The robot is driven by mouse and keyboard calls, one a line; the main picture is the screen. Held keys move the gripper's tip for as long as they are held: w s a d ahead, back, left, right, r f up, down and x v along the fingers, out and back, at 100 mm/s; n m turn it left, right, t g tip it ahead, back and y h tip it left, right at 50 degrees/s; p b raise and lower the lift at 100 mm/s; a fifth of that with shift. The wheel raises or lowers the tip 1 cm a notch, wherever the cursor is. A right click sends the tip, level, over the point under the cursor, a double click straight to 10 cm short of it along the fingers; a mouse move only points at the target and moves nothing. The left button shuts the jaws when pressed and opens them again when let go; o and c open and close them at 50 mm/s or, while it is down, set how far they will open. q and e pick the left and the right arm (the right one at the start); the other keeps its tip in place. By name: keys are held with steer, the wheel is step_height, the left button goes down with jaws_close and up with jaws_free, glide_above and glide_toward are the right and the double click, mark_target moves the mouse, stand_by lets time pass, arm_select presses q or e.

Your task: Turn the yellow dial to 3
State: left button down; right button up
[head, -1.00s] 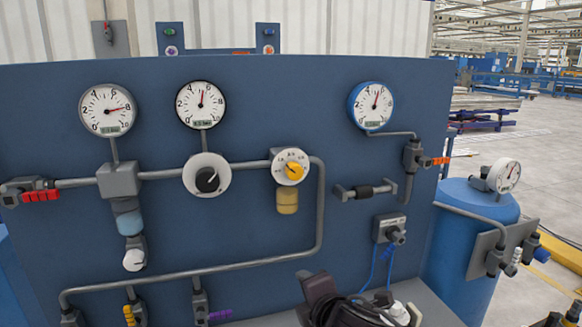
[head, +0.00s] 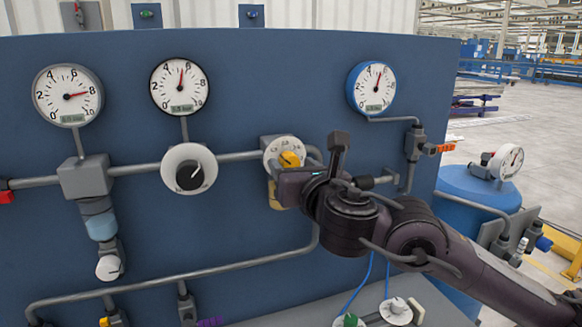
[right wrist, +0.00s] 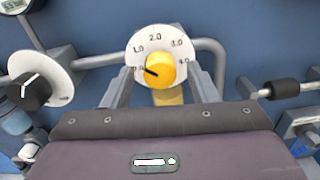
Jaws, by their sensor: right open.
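The yellow dial (head: 289,159) sits on a white round scale plate on the blue panel; it also shows in the right wrist view (right wrist: 161,66). The scale reads 1.0, 2.0, 3.0 and 4.0 clockwise. The dial's black pointer mark faces left, near the low end, below 1.0. My right gripper (head: 281,180) is at the panel just below the dial. In the right wrist view its two fingers (right wrist: 160,82) are open, one on each side of the dial, with nothing held. In the head view its hand partly covers the plate. My left gripper is not in view.
A black knob (head: 190,176) on a white disc is left of the dial. Grey pipes (head: 170,278) run across the panel. Several gauges (head: 371,89) hang above. A valve (head: 416,145) with an orange handle is at right.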

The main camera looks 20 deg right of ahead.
steer(key=shift+w, duration=0.8)
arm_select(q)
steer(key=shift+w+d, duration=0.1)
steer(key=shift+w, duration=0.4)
arm_select(e)
steer(key=shift+w, duration=0.1)
steer(key=c, duration=1)
steer(key=shift+o, duration=0.2)
